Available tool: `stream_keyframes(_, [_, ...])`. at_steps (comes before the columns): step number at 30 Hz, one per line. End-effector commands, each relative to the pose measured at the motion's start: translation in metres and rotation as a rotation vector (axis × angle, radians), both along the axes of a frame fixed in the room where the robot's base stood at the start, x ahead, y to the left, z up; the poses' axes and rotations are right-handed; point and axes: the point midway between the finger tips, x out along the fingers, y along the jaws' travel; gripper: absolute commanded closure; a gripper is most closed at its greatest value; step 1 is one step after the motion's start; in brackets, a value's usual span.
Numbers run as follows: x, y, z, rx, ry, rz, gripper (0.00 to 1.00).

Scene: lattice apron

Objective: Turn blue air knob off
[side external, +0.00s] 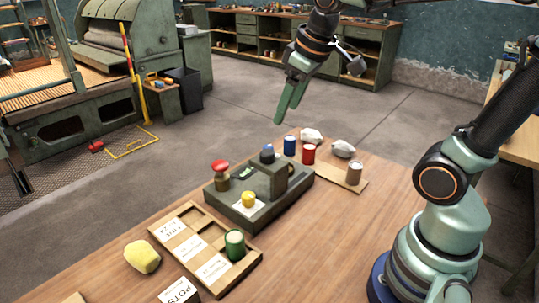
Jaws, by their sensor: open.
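A grey-green control box (228,204) stands on the wooden table. A small dark blue knob (267,154) sits on top of the box's raised block; its pointer direction is too small to tell. A red mushroom button (221,176) and a yellow knob (248,199) are on the same box. My gripper (281,119) hangs in the air above and slightly right of the blue knob in the picture, pointing down, apart from everything. It is open and empty; its fingers are seen nearly edge-on.
In front are a wooden tray (207,277) with a green pot (235,244) and a yellow sponge-like lump (142,257).

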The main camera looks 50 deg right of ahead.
Motion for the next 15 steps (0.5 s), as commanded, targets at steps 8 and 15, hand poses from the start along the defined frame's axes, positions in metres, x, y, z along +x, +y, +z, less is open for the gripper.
stream_keyframes(8, [0.065,-0.035,-0.002,-0.069,0.140,0.183,0.29])
stream_keyframes(15, [0.116,-0.071,-0.027,-0.095,0.249,0.353,0.29])
